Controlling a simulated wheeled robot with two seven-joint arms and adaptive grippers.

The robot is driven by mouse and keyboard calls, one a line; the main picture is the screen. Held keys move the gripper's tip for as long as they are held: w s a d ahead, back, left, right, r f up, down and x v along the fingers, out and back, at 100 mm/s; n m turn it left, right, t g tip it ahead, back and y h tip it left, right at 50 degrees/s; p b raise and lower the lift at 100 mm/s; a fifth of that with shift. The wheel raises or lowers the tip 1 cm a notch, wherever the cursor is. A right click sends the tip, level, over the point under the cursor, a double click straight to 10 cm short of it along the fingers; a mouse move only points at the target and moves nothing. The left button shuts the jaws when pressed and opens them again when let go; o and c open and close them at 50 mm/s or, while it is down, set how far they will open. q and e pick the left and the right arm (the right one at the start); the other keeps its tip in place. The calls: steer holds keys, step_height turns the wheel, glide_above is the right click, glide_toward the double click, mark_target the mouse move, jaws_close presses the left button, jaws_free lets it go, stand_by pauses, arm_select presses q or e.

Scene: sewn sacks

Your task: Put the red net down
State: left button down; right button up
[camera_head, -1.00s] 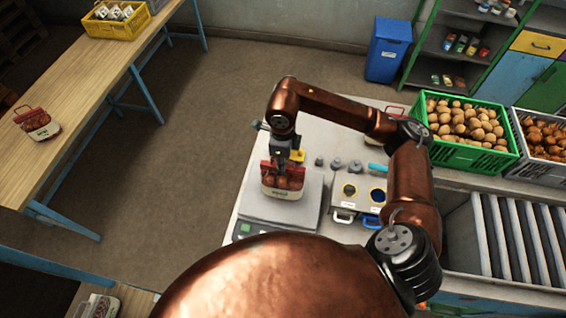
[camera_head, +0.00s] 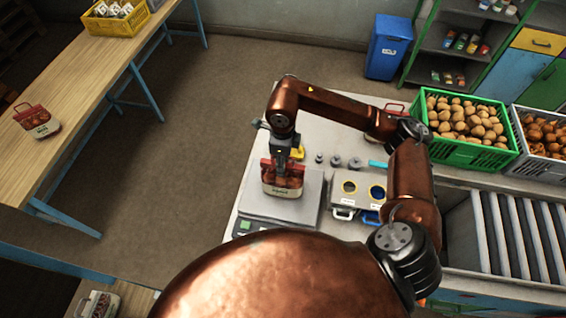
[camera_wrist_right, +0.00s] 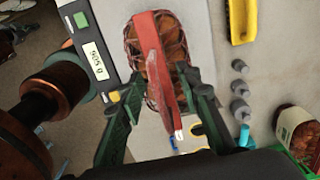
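A red-topped net bag (camera_head: 283,184) with brown contents and a pale label stands on the scale (camera_head: 292,213). My right gripper (camera_head: 282,160) points down over its top. In the right wrist view the net (camera_wrist_right: 160,55) lies between the spread fingers of the right gripper (camera_wrist_right: 162,88). Gaps show between the fingers and the red top strip, so the gripper looks open around it. The scale display (camera_wrist_right: 95,62) shows a reading in grams. My left gripper is not in view.
A similar net (camera_head: 38,122) lies on the wooden table at left, with a yellow crate (camera_head: 117,27) farther back. A two-holed box (camera_head: 358,194) and small grey weights (camera_head: 336,161) stand right of the scale. A green crate (camera_head: 470,155) holds potatoes. Rollers (camera_head: 510,240) run at right.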

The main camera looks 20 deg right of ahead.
steer(key=shift+r, duration=0.55)
step_height(320, 180, up, 11)
steer(key=b, duration=0.3)
